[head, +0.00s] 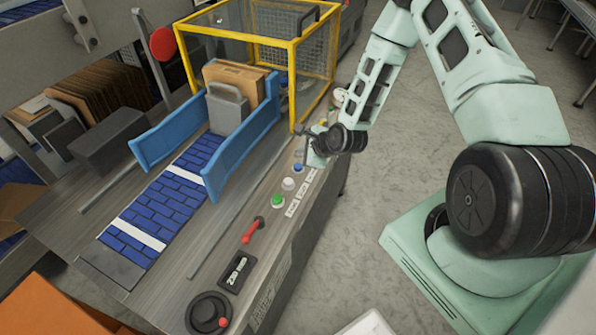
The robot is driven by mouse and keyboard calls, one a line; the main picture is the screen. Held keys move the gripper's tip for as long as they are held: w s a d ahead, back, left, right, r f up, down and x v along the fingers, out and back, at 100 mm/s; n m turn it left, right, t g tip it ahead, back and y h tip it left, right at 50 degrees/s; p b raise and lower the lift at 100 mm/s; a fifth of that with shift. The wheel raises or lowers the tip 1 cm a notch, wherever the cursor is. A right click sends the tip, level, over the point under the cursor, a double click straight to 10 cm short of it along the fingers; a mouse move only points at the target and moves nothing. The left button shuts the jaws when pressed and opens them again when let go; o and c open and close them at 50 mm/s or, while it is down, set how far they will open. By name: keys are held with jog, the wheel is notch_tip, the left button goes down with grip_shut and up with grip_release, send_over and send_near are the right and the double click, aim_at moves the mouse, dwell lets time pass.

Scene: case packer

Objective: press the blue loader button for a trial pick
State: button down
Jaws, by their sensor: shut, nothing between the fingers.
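The blue button (298,167) is on the front control strip of the machine, beside a white button (288,184) and a green button (277,200). The three sit in a row, with the blue one farthest from me. My gripper (304,157) is shut and empty, close to the blue button on its far side. I cannot tell whether the fingertips touch the button. Part of the strip behind the gripper is hidden.
A red lever (253,230), a small display (236,271) and a dark knob (208,313) lie nearer along the strip. A yellow-framed guard (293,85) stands beyond. Blue side rails (240,150) flank the belt (165,205) and cartons (235,75). Open floor lies right.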

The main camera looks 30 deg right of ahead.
aim_at(301, 167)
jog(key=shift+f+b, duration=0.55)
jog(key=shift+f, duration=0.7)
dwell(1.0)
jog(key=shift+f+b, duration=0.3)
jog(key=shift+f, duration=0.1)
jog(key=shift+f+b, duration=0.35)
jog(key=shift+f, duration=0.15)
dwell(0.6)
jog(key=shift+r, duration=0.1)
jog(key=shift+r+p, duration=0.7)
jog(key=shift+r, duration=0.25)
notch_tip(301, 167, up, 5)
jog(key=p, duration=0.4)
